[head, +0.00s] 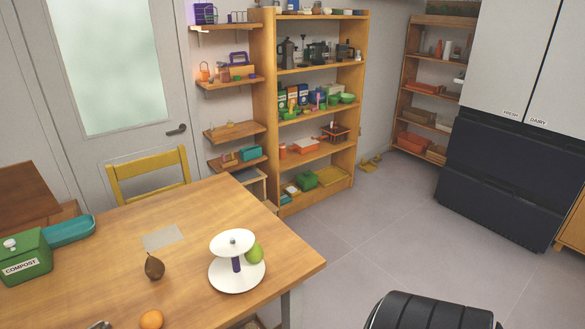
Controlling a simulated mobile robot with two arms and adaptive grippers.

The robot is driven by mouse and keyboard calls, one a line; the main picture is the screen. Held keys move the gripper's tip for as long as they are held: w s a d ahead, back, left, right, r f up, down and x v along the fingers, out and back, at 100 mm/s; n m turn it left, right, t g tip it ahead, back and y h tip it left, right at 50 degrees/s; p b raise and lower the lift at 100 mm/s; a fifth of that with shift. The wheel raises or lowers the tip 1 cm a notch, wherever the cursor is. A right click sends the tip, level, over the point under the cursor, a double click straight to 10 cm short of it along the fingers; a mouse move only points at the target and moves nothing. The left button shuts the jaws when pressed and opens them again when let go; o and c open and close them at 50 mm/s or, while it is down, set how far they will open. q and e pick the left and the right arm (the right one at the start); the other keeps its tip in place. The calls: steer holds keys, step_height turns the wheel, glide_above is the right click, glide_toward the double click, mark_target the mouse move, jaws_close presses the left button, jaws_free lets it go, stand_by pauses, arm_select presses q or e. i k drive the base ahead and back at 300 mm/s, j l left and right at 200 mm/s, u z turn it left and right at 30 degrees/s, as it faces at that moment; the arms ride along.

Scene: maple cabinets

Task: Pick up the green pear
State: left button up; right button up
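The green pear (255,254) sits on the right side of the lower plate of a white two-tier stand (236,283) with a purple post. The stand is on the wooden table (190,212), near its right edge. The stand's smaller upper plate partly hides the pear's left side. A dark brown pear (154,268) stands upright on the table to the left of the stand.
An orange (151,319) lies near the bottom edge. A green compost box (24,258) and a teal tray (69,231) are at the table's left. A grey sheet (163,238) lies behind the brown pear. A yellow chair (148,172) stands behind the table.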

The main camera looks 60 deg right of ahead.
mark_target(255, 255)
steer(key=z, duration=1.45)
